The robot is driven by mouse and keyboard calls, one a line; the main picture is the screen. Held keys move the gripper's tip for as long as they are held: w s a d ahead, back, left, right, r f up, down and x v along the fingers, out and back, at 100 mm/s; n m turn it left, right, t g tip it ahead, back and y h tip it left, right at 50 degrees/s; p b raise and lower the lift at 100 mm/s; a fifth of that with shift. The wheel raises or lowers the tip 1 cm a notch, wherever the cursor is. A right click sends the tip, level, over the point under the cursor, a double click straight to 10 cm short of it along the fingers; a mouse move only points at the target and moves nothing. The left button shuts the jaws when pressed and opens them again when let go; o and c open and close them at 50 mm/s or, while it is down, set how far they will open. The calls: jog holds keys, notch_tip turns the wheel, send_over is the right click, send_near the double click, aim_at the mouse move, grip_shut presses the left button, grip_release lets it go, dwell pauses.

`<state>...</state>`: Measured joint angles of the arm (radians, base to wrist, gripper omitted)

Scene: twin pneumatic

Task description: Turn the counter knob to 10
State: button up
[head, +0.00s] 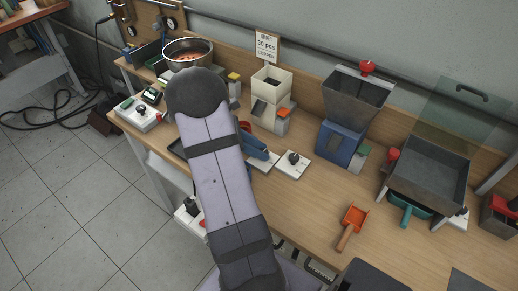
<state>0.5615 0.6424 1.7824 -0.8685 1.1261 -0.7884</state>
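A black knob (293,158) stands on a small white plate on the bench, just right of my arm. Another dark knob (142,110) sits on a white box at the bench's left end. I cannot tell which is the counter knob, and no scale or number is readable on either. My arm crosses the middle of the view from the bottom edge up to a dark rounded joint near the metal bowl. My gripper does not show; the arm hides the bench behind it.
A wooden bench (310,205) holds a white dispenser (270,83), a grey hopper on a blue base (341,143), a grey tray (430,172), an orange scoop (352,222) and a metal bowl (187,51). An order sign (266,46) stands behind. Bare wood lies right of the knob plate.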

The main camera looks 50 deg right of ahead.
jog(key=shift+m+p, duration=0.4)
jog(key=shift+w+d+r+m+g+y+p, duration=0.1)
jog(key=shift+d+m+g+y+p, duration=0.05)
jog(key=shift+m+g+y+p, duration=0.4)
jog(key=m+y, duration=0.1)
jog(key=m+g+y+p, duration=0.1)
jog(key=m, duration=0.1)
jog(key=shift+w+d+m+y, duration=0.1)
jog(key=shift+d+m+y, duration=0.1)
jog(key=shift+m+y, duration=0.05)
jog(key=m+y, duration=0.2)
jog(key=m, duration=0.1)
jog(key=m+y, duration=0.1)
jog(key=shift+d+f+m+g+y, duration=0.2)
jog(key=shift+d+m+g+y, duration=0.05)
jog(key=shift+m+y, duration=0.05)
jog(key=shift+d+r+m+y, duration=0.1)
jog(key=shift+d+m+y, duration=0.05)
jog(key=shift+m+y, duration=1.15)
jog(key=shift+m+t+p, duration=0.3)
jog(key=shift+m+t, duration=0.1)
jog(key=shift+m, duration=0.1)
jog(key=o, duration=1)
jog(key=shift+r, duration=0.1)
